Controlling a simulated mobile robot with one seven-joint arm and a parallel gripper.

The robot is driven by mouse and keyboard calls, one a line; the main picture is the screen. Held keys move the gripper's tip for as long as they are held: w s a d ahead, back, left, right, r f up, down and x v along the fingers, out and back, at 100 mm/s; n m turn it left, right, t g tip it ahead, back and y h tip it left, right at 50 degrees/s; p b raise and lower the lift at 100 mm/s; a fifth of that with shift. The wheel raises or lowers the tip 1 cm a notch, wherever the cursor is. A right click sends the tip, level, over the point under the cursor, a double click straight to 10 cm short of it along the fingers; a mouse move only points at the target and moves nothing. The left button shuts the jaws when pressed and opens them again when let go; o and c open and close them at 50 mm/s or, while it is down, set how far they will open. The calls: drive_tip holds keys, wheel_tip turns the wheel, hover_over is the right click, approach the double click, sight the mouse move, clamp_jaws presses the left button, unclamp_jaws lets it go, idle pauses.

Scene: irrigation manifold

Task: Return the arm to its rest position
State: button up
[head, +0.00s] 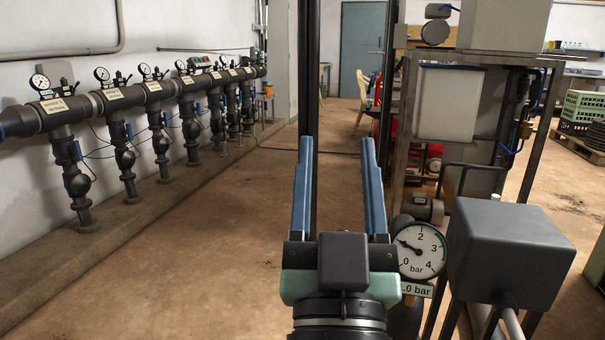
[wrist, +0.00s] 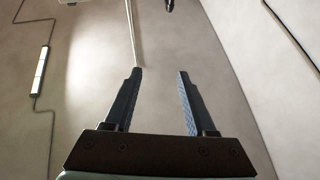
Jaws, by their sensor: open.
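My gripper (head: 336,146) points up and away in the middle of the head view. Its two blue fingers stand wide apart with nothing between them. In the wrist view my gripper (wrist: 157,76) is also open and empty, against a pale wall or ceiling surface. My gripper touches nothing that I can see. A round pressure gauge (head: 417,251) marked in bar shows just to the right of my wrist, its lower part partly hidden.
A manifold pipe (head: 128,97) with several gauges and valves runs along the left wall. A metal frame (head: 401,140) with a white tank (head: 448,104) stands close on the right. A grey box (head: 512,250) is at the near right. The floor (head: 240,230) left of my gripper is clear.

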drive_tip(key=s+a+r+t+p, duration=0.1)
drive_tip(key=s+r, duration=0.2)
drive_tip(key=r, duration=0.3)
drive_tip(key=s+a+r+t+y+p, duration=0.1)
drive_tip(key=s+r, duration=0.1)
drive_tip(key=r, duration=0.4)
drive_tip(key=s+a+r+t+p, duration=0.1)
drive_tip(key=s+r, duration=0.2)
drive_tip(key=r, duration=0.3)
wheel_tip(320, 180, up, 36)
drive_tip(key=p, duration=3.7)
drive_tip(key=shift+w+n, duration=0.3)
drive_tip(key=shift+n, duration=0.1)
